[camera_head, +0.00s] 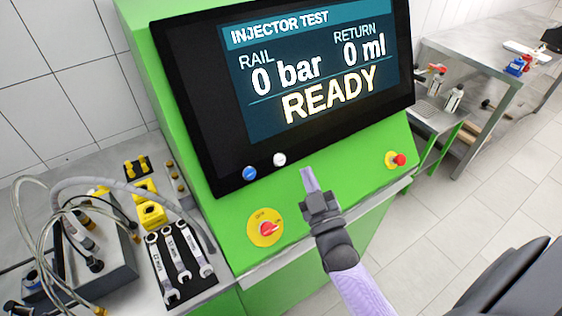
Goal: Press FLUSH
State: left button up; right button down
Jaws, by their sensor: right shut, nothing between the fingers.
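The green test bench carries a dark screen (310,70) reading INJECTOR TEST, RAIL 0 bar, RETURN 0 ml and READY. A blue button (249,173) and a white button (279,159) sit at the screen's lower left edge. No FLUSH label is readable on either. My right gripper (308,174) is shut and empty, its fingertips over the green panel, to the right of and slightly below the white button in the picture. I cannot tell its height above the panel, but it appears apart from both buttons. My left gripper is not in view.
A red switch on a yellow plate (259,234) is left of my right gripper, and a red knob (398,160) is at the panel's right. Wrenches (181,257), hoses and a grey box (100,265) crowd the left table. A metal table (470,70) stands right.

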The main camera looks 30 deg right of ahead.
aim_at(280, 160)
jog(key=w+f+b, duration=0.3)
jog(key=w+b, duration=0.2)
jog(key=w, duration=0.1)
jog(key=shift+w+a, duration=0.3)
jog(key=shift+w, duration=0.05)
jog(key=shift+f, duration=0.1)
dwell(1.3)
jog(key=shift+b, duration=0.3)
jog(key=shift+w+f, duration=0.15)
jog(key=shift+w, duration=0.25)
